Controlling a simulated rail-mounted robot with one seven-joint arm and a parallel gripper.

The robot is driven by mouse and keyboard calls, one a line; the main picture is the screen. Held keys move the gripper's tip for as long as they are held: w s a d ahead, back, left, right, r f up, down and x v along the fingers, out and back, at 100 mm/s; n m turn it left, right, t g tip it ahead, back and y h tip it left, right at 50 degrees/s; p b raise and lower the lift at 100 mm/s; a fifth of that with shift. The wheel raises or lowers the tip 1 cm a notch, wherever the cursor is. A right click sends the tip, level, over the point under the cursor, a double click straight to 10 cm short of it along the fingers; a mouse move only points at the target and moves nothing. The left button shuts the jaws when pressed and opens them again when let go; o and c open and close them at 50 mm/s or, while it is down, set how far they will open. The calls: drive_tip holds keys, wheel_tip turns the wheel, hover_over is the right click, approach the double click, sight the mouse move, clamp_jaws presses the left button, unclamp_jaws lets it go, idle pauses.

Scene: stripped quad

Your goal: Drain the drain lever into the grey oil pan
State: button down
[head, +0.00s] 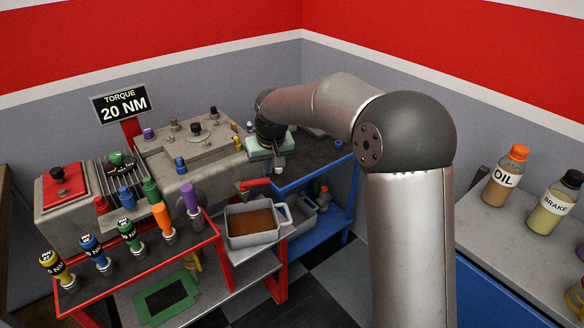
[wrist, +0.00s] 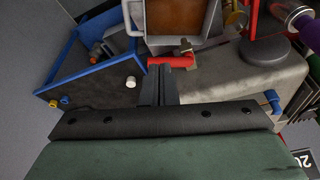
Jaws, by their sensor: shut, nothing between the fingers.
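The red drain lever (head: 256,183) lies roughly level on a small valve at the engine's lower side. In the wrist view the lever (wrist: 172,62) points left from the valve (wrist: 187,48). The grey oil pan (head: 252,241) stands below and in front of the lever, with brown oil in it. The wrist view shows the pan's rim (wrist: 136,22) at the top. My gripper (head: 278,169) is shut and empty, up and to the right of the lever in the head view. In the wrist view the fingertips (wrist: 159,68) appear close to the lever; contact cannot be told.
The grey engine block (head: 212,165) stands behind and left. A red rack (head: 140,262) with several colored-handled tools is at the left. A blue cart (head: 318,172) is behind and right of the pan. Bottles, including OIL (head: 500,180), stand on the right bench.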

sight(256, 183)
drive_tip(key=w+a+f+p, duration=0.2)
drive_tip(key=w+f, duration=0.4)
drive_tip(key=f, duration=0.4)
drive_tip(key=shift+w, duration=0.15)
drive_tip(key=shift+a+f, duration=0.1)
